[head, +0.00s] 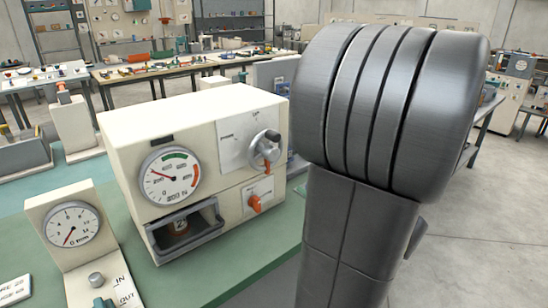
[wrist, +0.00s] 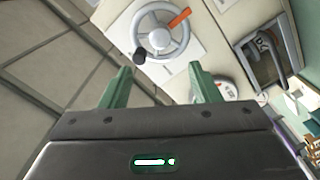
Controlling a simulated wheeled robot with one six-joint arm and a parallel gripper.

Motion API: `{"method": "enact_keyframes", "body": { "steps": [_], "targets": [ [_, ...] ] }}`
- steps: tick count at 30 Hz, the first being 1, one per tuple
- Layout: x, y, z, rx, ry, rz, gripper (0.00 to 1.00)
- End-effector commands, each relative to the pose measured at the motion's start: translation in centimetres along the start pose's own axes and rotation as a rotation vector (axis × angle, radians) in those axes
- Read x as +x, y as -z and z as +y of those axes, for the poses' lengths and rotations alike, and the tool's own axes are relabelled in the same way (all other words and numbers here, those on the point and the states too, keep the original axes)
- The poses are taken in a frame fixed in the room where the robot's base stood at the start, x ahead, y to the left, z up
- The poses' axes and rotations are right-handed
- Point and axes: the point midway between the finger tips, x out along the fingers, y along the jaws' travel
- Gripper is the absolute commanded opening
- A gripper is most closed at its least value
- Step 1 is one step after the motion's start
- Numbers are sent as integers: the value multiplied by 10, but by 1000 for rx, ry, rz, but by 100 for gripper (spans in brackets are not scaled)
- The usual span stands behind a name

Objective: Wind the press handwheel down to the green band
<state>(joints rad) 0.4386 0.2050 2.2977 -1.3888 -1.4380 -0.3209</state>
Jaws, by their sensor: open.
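The cream press (head: 190,105) stands on a green-topped bench in the head view. Its round gauge (head: 170,176) has a green band at the top and an orange-red band on the right; the needle points to the upper left, outside the green. The grey handwheel (head: 266,153) with a dark knob is on the right panel. In the wrist view the handwheel (wrist: 160,30) lies beyond my fingertips, its black knob (wrist: 139,55) at the lower left. My gripper (wrist: 162,85) is open with two green fingers, empty and apart from the wheel. It is hidden in the head view.
An orange lever (head: 254,204) sits below the handwheel panel. An open drawer-like recess with a grey bar (head: 185,232) is under the gauge. A smaller gauge stand (head: 72,225) stands at the left. My dark arm covers much of the right side.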

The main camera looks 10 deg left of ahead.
Motion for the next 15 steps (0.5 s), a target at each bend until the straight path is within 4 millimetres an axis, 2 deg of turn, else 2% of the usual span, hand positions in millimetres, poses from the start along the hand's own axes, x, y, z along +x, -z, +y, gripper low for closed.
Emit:
{"method": "enact_keyframes", "body": {
  "steps": [15],
  "targets": [
    [57, 1, -1, 3, 5, 4, 56]
  ]
}}
